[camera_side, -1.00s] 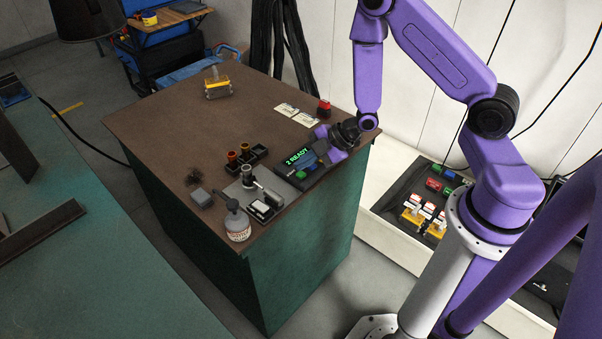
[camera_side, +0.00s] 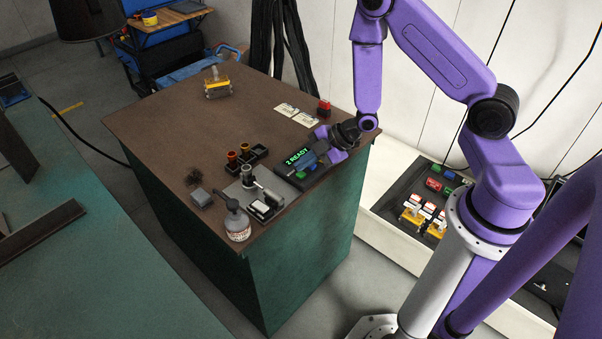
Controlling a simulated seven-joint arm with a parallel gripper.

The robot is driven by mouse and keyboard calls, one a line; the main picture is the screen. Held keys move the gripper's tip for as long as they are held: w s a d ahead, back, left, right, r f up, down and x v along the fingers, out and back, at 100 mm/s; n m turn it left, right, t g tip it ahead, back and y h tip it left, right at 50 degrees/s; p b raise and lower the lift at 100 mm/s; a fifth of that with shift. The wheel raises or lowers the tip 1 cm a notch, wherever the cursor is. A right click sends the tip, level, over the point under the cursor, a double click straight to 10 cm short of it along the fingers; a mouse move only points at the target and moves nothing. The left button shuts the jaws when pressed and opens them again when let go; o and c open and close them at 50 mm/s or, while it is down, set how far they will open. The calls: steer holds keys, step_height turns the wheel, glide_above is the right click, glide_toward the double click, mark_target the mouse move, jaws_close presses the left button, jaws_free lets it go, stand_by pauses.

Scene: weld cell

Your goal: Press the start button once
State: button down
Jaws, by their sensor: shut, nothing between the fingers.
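A dark control box (camera_side: 289,173) with a lit green display reading "2 READY" (camera_side: 299,155) sits near the right front edge of the brown table. A small green button (camera_side: 301,175) and a blue part (camera_side: 311,166) show on its front side. My gripper (camera_side: 327,153) is shut and empty, low at the right end of the box. Its fingers hide part of the box, and I cannot tell whether they touch a button.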

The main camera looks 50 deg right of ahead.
mark_target(304, 174)
steer(key=shift+f, duration=0.35)
steer(key=shift+f, duration=0.45)
stand_by(0.7)
steer(key=shift+r, duration=0.9)
steer(key=shift+r, duration=2.5)
